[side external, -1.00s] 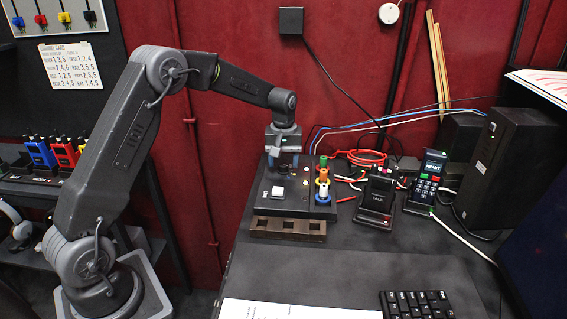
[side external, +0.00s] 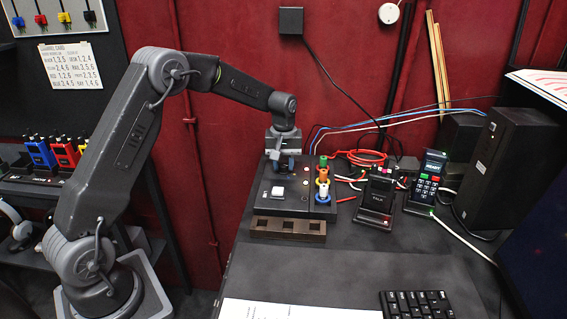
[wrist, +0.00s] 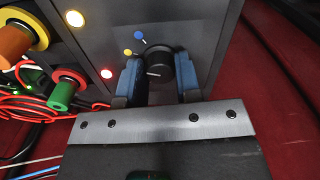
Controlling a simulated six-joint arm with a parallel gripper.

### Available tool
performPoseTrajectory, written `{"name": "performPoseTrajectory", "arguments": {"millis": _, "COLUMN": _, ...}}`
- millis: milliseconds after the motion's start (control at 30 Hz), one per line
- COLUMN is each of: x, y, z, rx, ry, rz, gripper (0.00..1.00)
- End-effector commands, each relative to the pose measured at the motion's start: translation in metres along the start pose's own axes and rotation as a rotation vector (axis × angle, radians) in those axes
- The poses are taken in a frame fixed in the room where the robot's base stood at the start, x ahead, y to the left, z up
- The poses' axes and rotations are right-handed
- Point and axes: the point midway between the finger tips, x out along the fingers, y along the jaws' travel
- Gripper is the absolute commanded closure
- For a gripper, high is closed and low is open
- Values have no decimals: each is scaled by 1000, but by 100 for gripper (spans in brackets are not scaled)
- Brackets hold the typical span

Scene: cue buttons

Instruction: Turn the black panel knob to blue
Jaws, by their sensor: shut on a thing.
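The black panel knob (wrist: 158,68) sits on the dark panel face between my two blue fingertips in the wrist view. My gripper (wrist: 159,82) is shut on it, one finger on each side. A short white line on the knob points left, roughly towards a red dot (wrist: 106,73). A yellow dot (wrist: 128,52) and a blue dot (wrist: 138,34) lie further up around the knob. In the side view my gripper (side external: 284,166) is down on the back left of the black panel box (side external: 290,203), and it hides the knob.
Colored posts (side external: 323,182) stand along the box's right side. A white button (side external: 278,192) and small round lights (side external: 306,182) are on its top. A handset (side external: 376,200) and a keypad device (side external: 428,185) stand to the right.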

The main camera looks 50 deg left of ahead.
Motion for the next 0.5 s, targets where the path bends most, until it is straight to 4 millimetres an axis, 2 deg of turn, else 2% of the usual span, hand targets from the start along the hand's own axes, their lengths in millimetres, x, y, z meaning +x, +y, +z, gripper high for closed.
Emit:
{"name": "performPoseTrajectory", "arguments": {"millis": 267, "x": 0, "y": -1, "z": 0, "rx": 56, "ry": -1, "rz": -1, "gripper": 93}}
{"name": "performPoseTrajectory", "arguments": {"millis": 500, "x": 0, "y": -1, "z": 0, "rx": 211, "ry": -3, "rz": 0, "gripper": 93}}
